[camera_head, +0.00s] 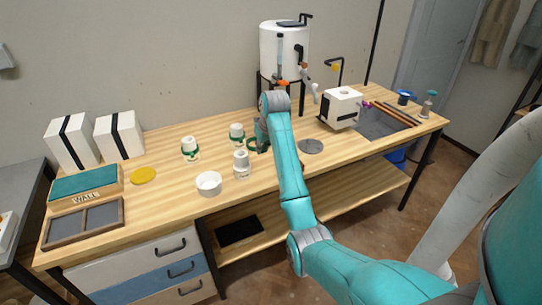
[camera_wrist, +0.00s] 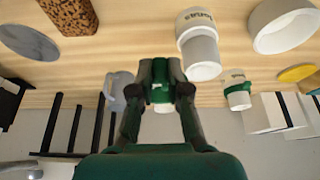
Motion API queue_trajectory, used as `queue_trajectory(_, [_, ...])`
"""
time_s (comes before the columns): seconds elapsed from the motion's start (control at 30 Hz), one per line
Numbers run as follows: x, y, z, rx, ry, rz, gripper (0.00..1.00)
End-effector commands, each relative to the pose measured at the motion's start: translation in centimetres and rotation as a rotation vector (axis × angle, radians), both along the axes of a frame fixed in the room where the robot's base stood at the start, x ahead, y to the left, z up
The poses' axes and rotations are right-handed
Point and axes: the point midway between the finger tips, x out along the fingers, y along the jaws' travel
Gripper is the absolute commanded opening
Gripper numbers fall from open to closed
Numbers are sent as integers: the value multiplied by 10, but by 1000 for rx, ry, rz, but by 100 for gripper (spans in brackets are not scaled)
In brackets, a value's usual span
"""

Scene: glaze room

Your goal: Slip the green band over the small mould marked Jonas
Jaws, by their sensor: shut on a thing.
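My gripper (camera_head: 259,143) is over the middle of the table, shut on a green band (camera_head: 251,146), a thin ring held low beside the white moulds. In the wrist view my gripper (camera_wrist: 160,72) fills the centre, and its fingers hide most of the band. A bare white mould (camera_head: 241,165) stands in front; its dark lettering (camera_wrist: 200,18) is too blurred to read. A second mould (camera_head: 237,131) stands just left of my gripper with green around it. A third mould (camera_head: 190,145) farther left wears a green band. I cannot tell which is marked Jonas.
A wide white ring-shaped mould (camera_head: 208,184) stands front left, near a yellow disc (camera_head: 143,176). A grey disc (camera_head: 311,146) lies to the right. A white box (camera_head: 341,107) and a tank (camera_head: 284,50) stand behind. Black-striped white boxes (camera_head: 119,136) stand far left.

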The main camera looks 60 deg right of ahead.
Motion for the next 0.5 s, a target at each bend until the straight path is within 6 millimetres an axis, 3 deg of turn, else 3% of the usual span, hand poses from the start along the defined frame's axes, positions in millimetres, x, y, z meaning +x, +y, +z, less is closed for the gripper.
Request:
queue_trajectory(0.23, [29, 42, 32, 0, 4, 52, 0])
queue_trajectory(0.5, [33, 50, 32, 1, 7, 59, 0])
